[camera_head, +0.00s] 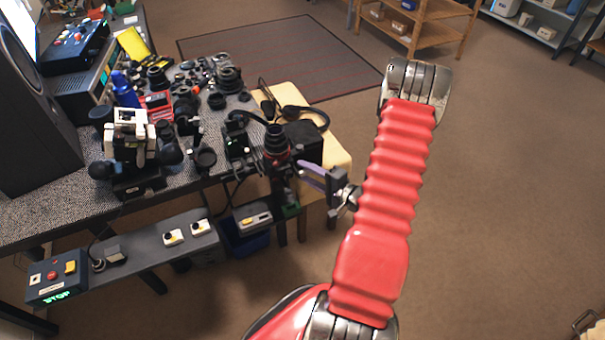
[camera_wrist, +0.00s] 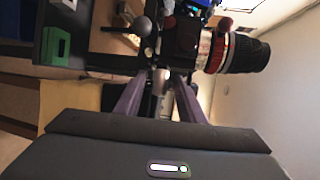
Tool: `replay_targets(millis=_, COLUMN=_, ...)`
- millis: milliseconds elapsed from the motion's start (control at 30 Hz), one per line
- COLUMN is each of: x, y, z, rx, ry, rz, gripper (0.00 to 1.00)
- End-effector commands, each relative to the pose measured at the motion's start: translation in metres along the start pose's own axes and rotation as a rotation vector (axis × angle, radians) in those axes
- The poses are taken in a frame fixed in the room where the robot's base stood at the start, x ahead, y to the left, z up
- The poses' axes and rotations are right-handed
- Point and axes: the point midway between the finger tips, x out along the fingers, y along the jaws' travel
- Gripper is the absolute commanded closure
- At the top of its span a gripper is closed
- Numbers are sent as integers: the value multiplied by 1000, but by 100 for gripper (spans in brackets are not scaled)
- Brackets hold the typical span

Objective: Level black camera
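The black camera shows in the wrist view as a dark body (camera_wrist: 184,40) with a thick lens (camera_wrist: 245,55) that has a red ring. In the head view the red-ringed lens (camera_head: 276,141) points roughly upward beside the bench's front edge. My gripper (camera_head: 308,170) is just to the right of and below the lens there. In the wrist view the purple fingers of my gripper (camera_wrist: 160,80) stand apart, with a pale rod or handle (camera_wrist: 160,77) between their tips. Gaps show beside the rod; whether a finger touches it is unclear. The camera's mount is partly hidden.
The bench (camera_head: 45,212) is crowded with lenses and camera parts. A yellowish table (camera_head: 341,158) with headphones (camera_head: 318,114) stands behind my gripper. A lower shelf (camera_head: 142,262) holds small control boxes. The floor (camera_head: 485,200) to the right is clear.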

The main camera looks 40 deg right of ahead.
Motion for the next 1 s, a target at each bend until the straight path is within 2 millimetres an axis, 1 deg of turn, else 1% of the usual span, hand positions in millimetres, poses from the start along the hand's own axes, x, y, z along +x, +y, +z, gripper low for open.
replay_targets(millis=100, x=7, y=0, z=1, rx=0, ry=-1, rz=0, gripper=64)
replay_targets(millis=400, x=8, y=0, z=0, rx=0, ry=-1, rz=0, gripper=64)
replay_targets(millis=467, x=8, y=0, z=0, rx=0, ry=-1, rz=0, gripper=68)
replay_targets(millis=900, x=8, y=1, z=1, rx=1, ry=-1, rz=2, gripper=99)
replay_targets(millis=1000, x=8, y=2, z=1, rx=1, ry=-1, rz=3, gripper=100)
